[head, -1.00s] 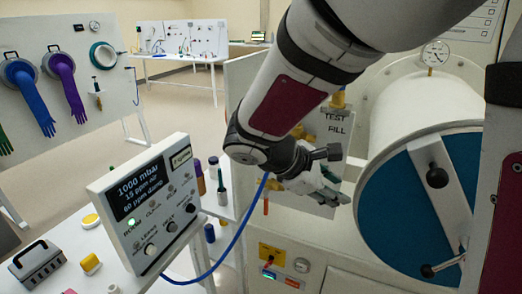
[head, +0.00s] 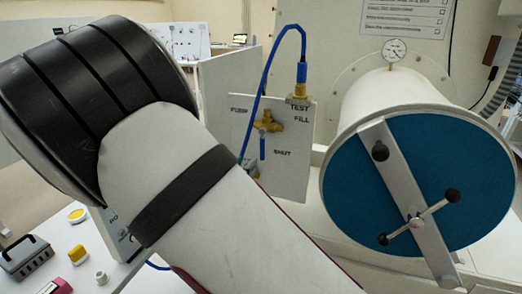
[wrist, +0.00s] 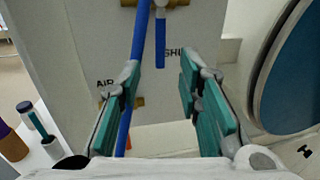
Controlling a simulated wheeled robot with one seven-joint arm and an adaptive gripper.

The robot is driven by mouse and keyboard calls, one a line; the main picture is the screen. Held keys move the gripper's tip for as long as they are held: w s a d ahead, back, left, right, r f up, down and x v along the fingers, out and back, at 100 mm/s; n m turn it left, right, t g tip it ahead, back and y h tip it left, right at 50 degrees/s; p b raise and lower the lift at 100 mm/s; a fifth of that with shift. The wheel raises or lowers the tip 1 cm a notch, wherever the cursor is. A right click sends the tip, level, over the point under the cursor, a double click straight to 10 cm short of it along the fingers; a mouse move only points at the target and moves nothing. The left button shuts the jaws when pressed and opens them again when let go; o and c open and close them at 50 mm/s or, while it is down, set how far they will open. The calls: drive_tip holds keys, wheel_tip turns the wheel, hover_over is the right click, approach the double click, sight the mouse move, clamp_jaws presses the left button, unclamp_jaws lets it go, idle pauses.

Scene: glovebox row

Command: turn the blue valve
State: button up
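The blue valve handle (head: 262,148) hangs straight down from a brass valve body (head: 267,124) on a white panel, toward the SHUT label. In the wrist view the blue handle (wrist: 160,42) hangs at the top centre, ahead of the fingertips. My gripper (wrist: 160,80) is open and empty, with its teal-padded fingers left and right below the handle. A blue hose (wrist: 137,45) runs just left of the handle and passes by the left finger. In the head view my arm hides most of the gripper.
The hose (head: 267,75) arcs up to a blue-topped fitting (head: 301,72) above TEST. A round blue door (head: 345,190) with a bar and handle stands close on the right. A bench (head: 58,228) with small items lies lower left.

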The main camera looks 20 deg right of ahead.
sight(261, 151)
drive_tip(key=x, duration=1)
drive_tip(key=shift+d+p, duration=0.1)
drive_tip(key=shift+p, duration=0.25)
clamp_jaws()
